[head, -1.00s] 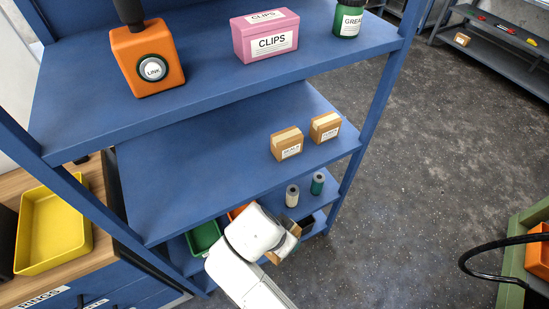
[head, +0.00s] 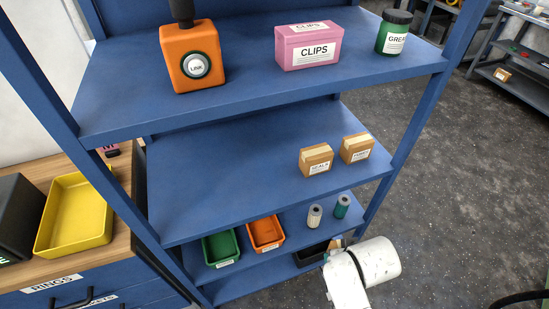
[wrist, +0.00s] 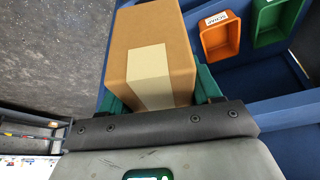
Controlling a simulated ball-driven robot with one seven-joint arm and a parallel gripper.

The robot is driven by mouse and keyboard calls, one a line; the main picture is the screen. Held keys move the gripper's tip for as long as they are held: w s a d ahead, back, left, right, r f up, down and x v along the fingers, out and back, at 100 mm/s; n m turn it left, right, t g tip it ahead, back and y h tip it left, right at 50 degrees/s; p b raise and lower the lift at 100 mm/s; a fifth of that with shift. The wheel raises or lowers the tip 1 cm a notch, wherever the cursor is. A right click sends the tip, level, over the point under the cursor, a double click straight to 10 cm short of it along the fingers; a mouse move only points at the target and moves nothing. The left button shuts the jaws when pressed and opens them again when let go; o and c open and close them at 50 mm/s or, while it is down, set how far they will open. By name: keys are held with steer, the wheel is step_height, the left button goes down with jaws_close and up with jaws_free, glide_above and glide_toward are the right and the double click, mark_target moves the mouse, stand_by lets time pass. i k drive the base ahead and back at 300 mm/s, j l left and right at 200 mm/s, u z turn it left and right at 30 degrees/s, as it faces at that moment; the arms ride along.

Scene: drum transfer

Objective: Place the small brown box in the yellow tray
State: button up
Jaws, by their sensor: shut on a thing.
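A small brown box (wrist: 152,60) with a pale tape strip fills the middle of the wrist view. My gripper (wrist: 160,92) is shut on it, with green fingers on both sides. In the head view, my white wrist is low at the right of the blue shelf unit, and only a little of the held box (head: 336,243) shows past it. The yellow tray (head: 68,240) is on a wooden-topped cabinet at the left, well away from my gripper. Its visible inside is empty.
Two brown boxes (head: 316,169) (head: 356,155) stand on the middle shelf. Below are a green bin (head: 221,258), an orange bin (head: 266,244) and two small cylinders. A blue post (head: 60,120) stands between shelves and tray. Floor at right is open.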

mark_target(83, 221)
steer(key=j+u, duration=0.1)
steer(key=u, duration=0.25)
steer(key=j+u, duration=0.15)
steer(key=u, duration=0.25)
steer(key=j+u, duration=0.1)
steer(key=u, duration=0.25)
steer(key=i, duration=0.05)
